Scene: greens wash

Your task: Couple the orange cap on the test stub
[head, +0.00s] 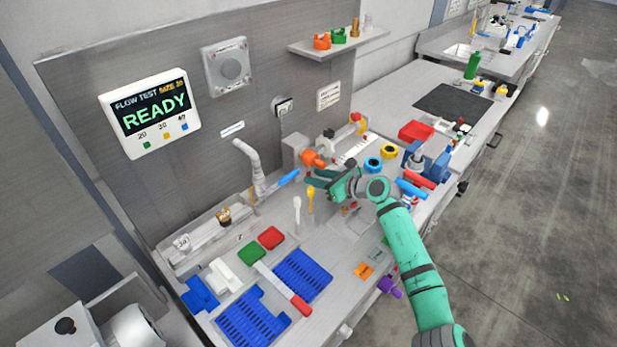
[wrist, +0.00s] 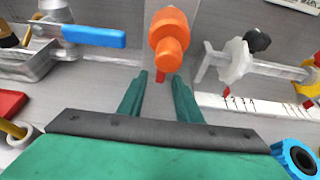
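The orange cap (head: 312,158) is at the front of a grey block by the back panel; it looks like a wide round body with a narrower end facing my gripper. In the wrist view the orange cap (wrist: 169,35) is just beyond my fingertips, slightly right of centre. My gripper (head: 310,184) has its two green fingers apart, with a clear gap between them in the wrist view (wrist: 160,76).
A white fitting with a black knob (wrist: 238,62) stands right of the cap, and a blue-handled tool (wrist: 93,36) lies left. Blue and yellow rings (head: 388,151) are to the right. Blue racks (head: 303,273) fill the front left. The wall display (head: 150,112) reads READY.

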